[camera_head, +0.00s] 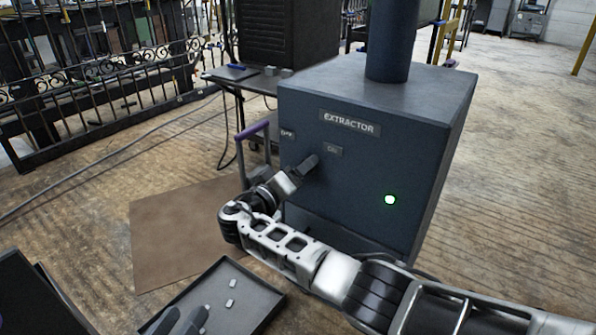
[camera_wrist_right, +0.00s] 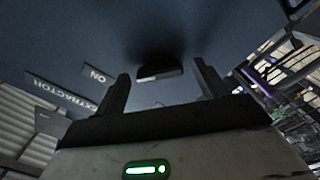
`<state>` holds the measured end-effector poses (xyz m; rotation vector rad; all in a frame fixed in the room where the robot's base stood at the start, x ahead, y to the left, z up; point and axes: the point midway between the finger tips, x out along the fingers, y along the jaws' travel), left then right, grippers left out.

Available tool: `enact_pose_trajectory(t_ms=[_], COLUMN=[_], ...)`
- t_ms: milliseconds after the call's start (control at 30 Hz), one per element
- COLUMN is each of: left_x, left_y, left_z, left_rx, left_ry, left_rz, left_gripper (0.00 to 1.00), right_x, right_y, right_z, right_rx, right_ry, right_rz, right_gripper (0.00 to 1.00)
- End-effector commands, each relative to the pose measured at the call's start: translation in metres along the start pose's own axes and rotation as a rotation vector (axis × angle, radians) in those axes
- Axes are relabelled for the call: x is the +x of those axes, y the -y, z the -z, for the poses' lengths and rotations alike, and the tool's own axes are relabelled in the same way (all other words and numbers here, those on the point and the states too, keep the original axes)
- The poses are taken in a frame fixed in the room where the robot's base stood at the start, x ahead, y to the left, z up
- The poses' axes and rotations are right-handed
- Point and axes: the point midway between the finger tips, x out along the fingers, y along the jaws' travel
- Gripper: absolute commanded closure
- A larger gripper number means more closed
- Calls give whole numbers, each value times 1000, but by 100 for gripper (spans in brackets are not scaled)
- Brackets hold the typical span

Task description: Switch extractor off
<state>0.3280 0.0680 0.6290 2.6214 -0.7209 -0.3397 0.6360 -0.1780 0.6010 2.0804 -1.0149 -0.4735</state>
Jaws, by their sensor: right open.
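My right gripper (camera_head: 305,168) reaches the front below that label. In the right wrist view its fingers (camera_wrist_right: 162,88) stand apart with a dark switch lever (camera_wrist_right: 160,73) between and beyond them; contact is not clear. My left gripper (camera_head: 181,322) is low in the head view, its fingers apart, nothing visible between them.
A shallow dark tray (camera_head: 262,291) with small pale pieces (camera_head: 233,283) is near my left gripper. A brown mat (camera_head: 165,235) lies on the floor. A purple handle (camera_head: 252,130) stands left of the extractor. A dark table (camera_head: 240,77) is behind; an iron fence (camera_head: 110,70) is far left.

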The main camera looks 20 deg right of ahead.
Motion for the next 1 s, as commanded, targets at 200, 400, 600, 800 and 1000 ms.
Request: enact_pose_trajectory(t_ms=[200,400,600,800,1000], left_x=[0,0,0,0,-1], left_y=[0,0,0,0,1], left_z=[0,0,1,2,0], left_rx=[0,0,3,11,25], left_ry=[0,0,1,4,15], left_rz=[0,0,2,6,16], left_gripper=[64,64,64,64,64], right_x=[0,0,0,-1,-1], right_y=[0,0,0,0,0], right_z=[0,0,1,1,1], right_rx=[0,-5,-55,-176,-356], right_ry=[0,0,0,0,1], right_rz=[0,-1,-1,0,0], right_gripper=[72,72,72,72,72])
